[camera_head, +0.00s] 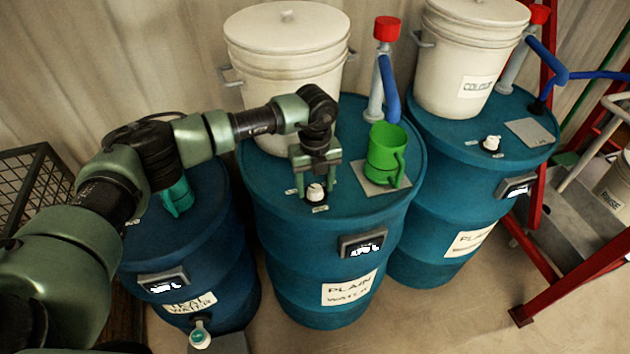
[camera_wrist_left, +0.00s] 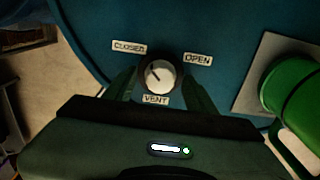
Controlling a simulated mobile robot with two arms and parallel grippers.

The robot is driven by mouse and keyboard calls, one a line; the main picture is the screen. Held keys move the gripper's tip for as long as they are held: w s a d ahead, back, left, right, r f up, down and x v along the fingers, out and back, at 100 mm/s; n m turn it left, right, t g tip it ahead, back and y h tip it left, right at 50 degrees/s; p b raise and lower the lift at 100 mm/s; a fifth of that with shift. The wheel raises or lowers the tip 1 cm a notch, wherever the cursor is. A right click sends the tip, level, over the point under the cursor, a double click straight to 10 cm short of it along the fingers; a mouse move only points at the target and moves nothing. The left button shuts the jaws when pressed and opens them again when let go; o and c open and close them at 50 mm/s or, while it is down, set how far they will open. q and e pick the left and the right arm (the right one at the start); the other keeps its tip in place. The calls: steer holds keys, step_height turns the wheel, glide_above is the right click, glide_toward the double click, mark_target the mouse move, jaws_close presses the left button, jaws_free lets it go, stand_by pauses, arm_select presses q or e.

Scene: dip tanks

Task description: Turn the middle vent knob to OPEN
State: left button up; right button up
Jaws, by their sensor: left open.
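The middle vent knob (camera_head: 316,192) is a small white knob on top of the middle blue barrel (camera_head: 262,195), which is labelled PLAIN WATER. In the left wrist view the knob (camera_wrist_left: 158,76) has a dark pointer mark aimed up and left, toward the CLOSED label (camera_wrist_left: 129,47). The OPEN label (camera_wrist_left: 198,60) is on its right and the VENT label (camera_wrist_left: 155,100) is below it. My left gripper (camera_head: 316,187) is open, with one finger on each side of the knob. I cannot tell whether the fingers touch it. My right gripper is not in view.
A green mug (camera_head: 382,155) stands on a grey plate close to the right of my gripper. A white bucket (camera_head: 285,45) and a red-capped pipe (camera_head: 387,30) are behind. Another blue barrel (camera_head: 450,200) with its own vent knob (camera_head: 491,143) stands at the right.

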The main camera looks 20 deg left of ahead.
arm_select(q)
steer(key=shift+f, duration=0.25)
jaws_close()
